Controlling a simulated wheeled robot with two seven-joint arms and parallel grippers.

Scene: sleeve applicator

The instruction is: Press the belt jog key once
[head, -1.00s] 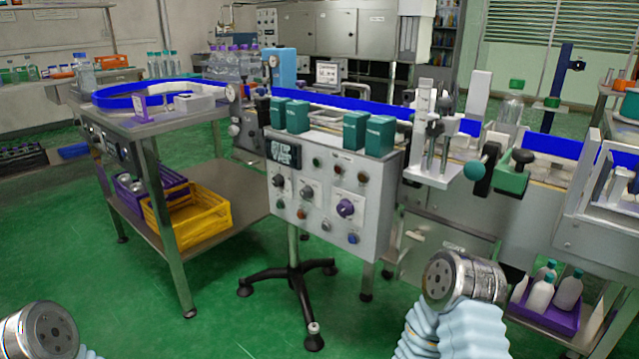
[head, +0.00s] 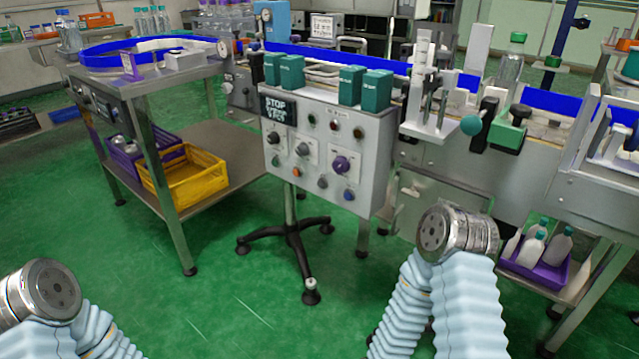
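The grey control panel (head: 325,160) stands upright on a black-footed stand in the middle of the head view. It carries a small dark display (head: 278,109) with white text starting "STOP", a purple knob (head: 341,165), grey knobs and several small round coloured buttons, among them a blue one (head: 349,195) and an orange one (head: 296,173). Labels are too small to read, so I cannot tell which is the belt jog key. My two arms show as metal joints with pale blue ribbed sleeves at lower left and lower right, apart from the panel. No gripper fingers are visible.
Four-legged steel table (head: 150,105) with a yellow crate (head: 183,178) and a purple crate is left of the panel. Teal boxes (head: 291,72) stand on the panel's top edge. The conveyor machine (head: 480,160) and a purple bottle tray (head: 535,262) are at right. Green floor in front is clear.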

